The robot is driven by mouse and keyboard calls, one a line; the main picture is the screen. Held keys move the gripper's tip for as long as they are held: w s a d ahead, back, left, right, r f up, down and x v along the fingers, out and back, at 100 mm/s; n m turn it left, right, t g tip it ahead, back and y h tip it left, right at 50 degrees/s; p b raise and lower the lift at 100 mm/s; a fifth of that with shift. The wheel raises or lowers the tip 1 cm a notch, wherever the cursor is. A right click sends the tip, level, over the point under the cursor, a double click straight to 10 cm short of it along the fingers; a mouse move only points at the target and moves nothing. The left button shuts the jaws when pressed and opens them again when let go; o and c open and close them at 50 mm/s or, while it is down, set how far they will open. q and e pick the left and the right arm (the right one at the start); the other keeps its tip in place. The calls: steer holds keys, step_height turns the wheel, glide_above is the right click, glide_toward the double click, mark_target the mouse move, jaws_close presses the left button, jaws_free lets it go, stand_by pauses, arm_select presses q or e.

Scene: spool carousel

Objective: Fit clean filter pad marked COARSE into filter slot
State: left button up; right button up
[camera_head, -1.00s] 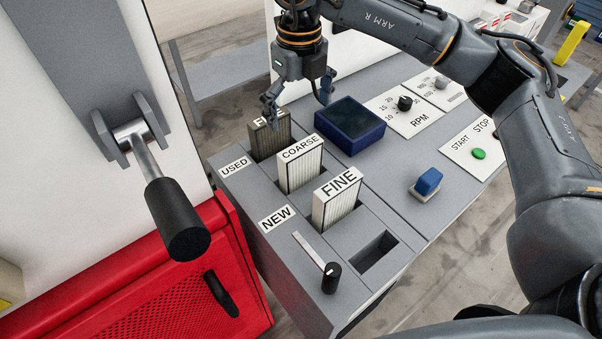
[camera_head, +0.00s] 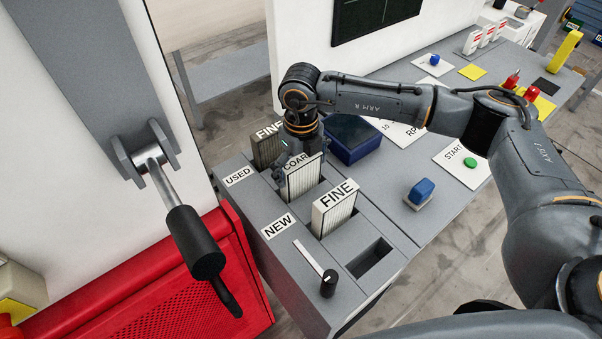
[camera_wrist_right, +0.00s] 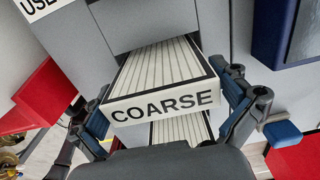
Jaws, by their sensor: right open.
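The clean filter pad marked COARSE (camera_head: 304,181) stands upright in the rack, with white pleats and a white label. In the right wrist view the COARSE pad (camera_wrist_right: 162,101) lies between the two fingers. My right gripper (camera_head: 303,160) is above it and partly hides its label. In the right wrist view its fingers (camera_wrist_right: 168,108) are open, one on each side of the pad, with visible gaps. An empty rectangular slot (camera_head: 371,258) is at the near right end of the rack. My left gripper is not in view.
A dirty FINE pad (camera_head: 267,150) stands behind the COARSE pad, near the USED label (camera_head: 239,176). A clean FINE pad (camera_head: 335,210) stands in front. A dark blue box (camera_head: 352,140) is close on the right. A black-knobbed lever (camera_head: 328,284) stands near the front.

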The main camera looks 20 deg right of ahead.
steer(key=c, duration=0.9)
steer(key=shift+o, duration=0.2)
steer(key=shift+r, duration=0.1)
